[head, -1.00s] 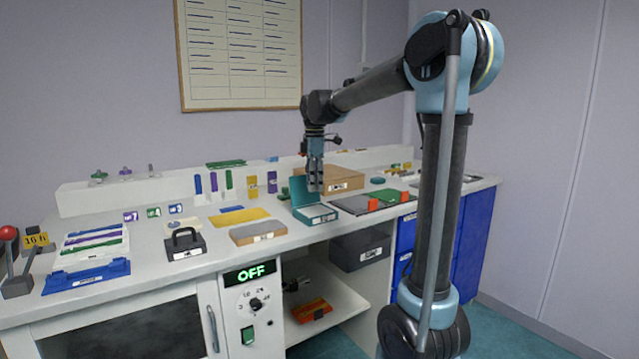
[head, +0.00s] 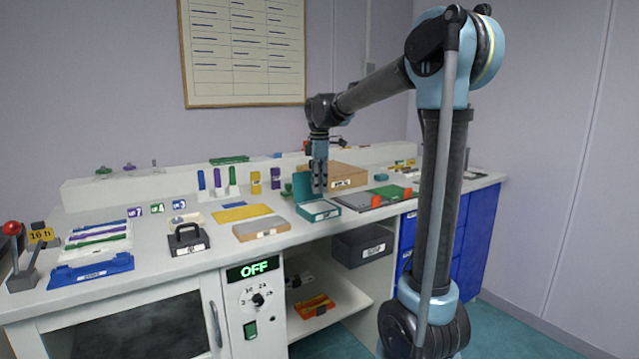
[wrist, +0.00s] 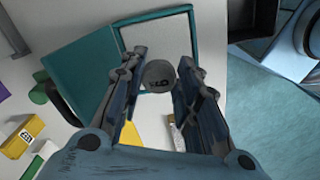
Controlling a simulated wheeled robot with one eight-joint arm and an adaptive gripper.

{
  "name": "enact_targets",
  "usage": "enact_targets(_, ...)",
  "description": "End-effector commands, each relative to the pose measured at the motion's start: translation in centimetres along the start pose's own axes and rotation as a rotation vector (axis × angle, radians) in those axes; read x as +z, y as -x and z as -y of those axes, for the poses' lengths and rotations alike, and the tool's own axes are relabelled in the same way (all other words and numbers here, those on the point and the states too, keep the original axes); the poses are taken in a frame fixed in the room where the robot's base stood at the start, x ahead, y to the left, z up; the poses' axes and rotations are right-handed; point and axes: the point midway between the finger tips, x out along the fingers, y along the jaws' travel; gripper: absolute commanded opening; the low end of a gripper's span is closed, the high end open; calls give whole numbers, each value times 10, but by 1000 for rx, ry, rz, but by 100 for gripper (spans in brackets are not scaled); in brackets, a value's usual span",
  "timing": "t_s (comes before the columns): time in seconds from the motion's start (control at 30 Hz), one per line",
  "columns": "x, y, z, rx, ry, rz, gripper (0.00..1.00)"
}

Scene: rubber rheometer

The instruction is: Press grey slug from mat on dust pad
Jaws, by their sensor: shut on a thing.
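The grey slug (wrist: 158,74), a round disc with dark marks on its face, is held between my gripper's fingertips in the wrist view. In the head view my gripper (head: 319,188) points down at the open teal box, and the slug is too small to make out. The teal box (head: 320,213) has its lid raised; it appears to be the dust pad. In the wrist view its pale inside (wrist: 168,34) lies beneath the slug; I cannot tell whether they touch.
A cardboard box (head: 347,178) stands close behind my gripper. A tan block (head: 262,229), a yellow sheet (head: 243,212) and a black handled weight (head: 188,240) lie to the left. Upright coloured tubes (head: 232,180) stand at the back. The bench front edge is near the teal box.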

Motion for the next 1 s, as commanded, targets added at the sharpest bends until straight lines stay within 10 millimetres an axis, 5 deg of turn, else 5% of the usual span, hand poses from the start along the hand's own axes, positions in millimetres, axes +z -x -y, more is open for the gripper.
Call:
enact_targets(0.5,1,-38,0,0,-1,0,16)
enact_targets(1.0,1,-45,0,0,-1,0,16)
